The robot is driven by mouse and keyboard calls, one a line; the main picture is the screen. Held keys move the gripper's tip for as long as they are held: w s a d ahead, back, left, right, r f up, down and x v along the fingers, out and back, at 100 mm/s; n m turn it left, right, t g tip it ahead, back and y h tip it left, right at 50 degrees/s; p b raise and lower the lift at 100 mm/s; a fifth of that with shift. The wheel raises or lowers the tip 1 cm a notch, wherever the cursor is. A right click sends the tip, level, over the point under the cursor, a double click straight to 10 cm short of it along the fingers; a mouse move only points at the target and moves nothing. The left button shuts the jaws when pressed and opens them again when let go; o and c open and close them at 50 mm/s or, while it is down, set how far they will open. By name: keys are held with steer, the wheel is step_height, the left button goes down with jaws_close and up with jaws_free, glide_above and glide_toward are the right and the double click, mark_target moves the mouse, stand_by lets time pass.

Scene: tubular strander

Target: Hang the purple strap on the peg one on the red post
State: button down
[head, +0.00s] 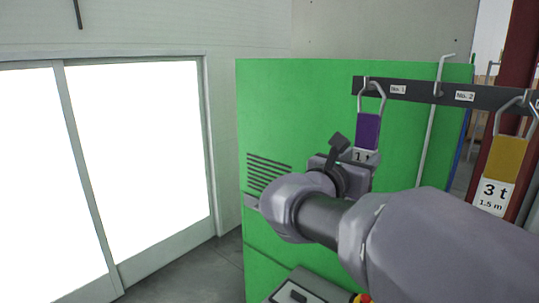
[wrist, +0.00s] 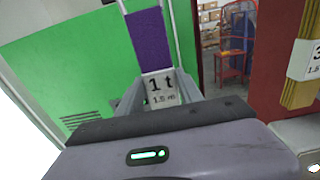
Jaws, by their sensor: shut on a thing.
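The purple strap (head: 368,131) hangs upright with a metal loop at its top and a white 1 t tag at its lower end. My gripper (wrist: 160,90) is shut on the strap's tagged lower end; the purple band (wrist: 149,40) rises above the fingers in the wrist view. In the head view my wrist partly hides the tag. The loop overlaps the left end of the dark peg rail (head: 418,94), beside the No. 1 label (head: 398,89). I cannot tell whether the loop is around peg one or in front of it. The red post (head: 522,50) stands at right.
A yellow 3 t strap (head: 506,158) hangs at the rail's right. A thin hooked rod (head: 432,130) hangs near the No. 2 label (head: 464,96). A green cabinet (head: 300,100) stands behind the rail. Bright glazed doors (head: 135,160) are at left.

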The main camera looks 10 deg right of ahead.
stand_by(0.4)
steer(key=c, duration=0.7)
jaws_free()
steer(key=shift+a, duration=0.1)
